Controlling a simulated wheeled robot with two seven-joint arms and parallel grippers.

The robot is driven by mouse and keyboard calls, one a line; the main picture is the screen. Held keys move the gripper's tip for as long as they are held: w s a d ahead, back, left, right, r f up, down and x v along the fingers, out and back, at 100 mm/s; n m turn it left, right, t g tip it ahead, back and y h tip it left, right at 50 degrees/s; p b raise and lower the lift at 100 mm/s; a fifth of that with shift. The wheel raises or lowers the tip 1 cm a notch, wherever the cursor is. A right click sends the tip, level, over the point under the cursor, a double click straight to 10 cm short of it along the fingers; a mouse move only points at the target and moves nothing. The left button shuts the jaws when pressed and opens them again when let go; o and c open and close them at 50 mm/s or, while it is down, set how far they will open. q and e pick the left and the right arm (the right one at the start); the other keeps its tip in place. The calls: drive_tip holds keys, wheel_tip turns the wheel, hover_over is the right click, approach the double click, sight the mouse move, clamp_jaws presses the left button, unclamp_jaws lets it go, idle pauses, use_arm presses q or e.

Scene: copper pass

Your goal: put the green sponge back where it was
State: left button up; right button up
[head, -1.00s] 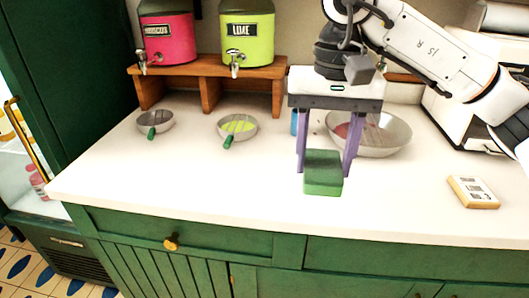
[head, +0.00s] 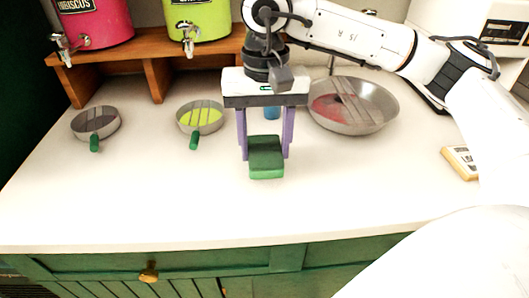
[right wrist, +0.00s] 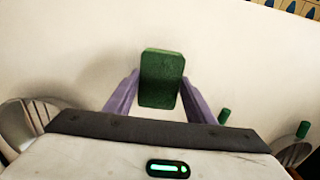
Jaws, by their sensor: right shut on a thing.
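The green sponge (head: 266,157) is a small block with a darker green top face. My right gripper (head: 265,151) is shut on it, with one purple finger at each side. In the right wrist view the sponge (right wrist: 161,78) sits between the two fingers, over the pale counter. I cannot tell how far its underside is from the counter. My left gripper is not in view.
A large metal bowl (head: 353,105) and a cream-edged block (head: 460,162) are to the right. A wooden stand (head: 157,79) holds two dispensers behind. The counter front is clear.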

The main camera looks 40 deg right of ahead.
sight(265, 150)
drive_tip(key=shift+f, duration=1.5)
drive_tip(key=o, duration=1)
drive_tip(key=shift+r, duration=0.1)
wheel_tip(265, 150, up, 12)
drive_tip(key=shift+r+p, duration=0.15)
drive_tip(key=shift+p, duration=0.25)
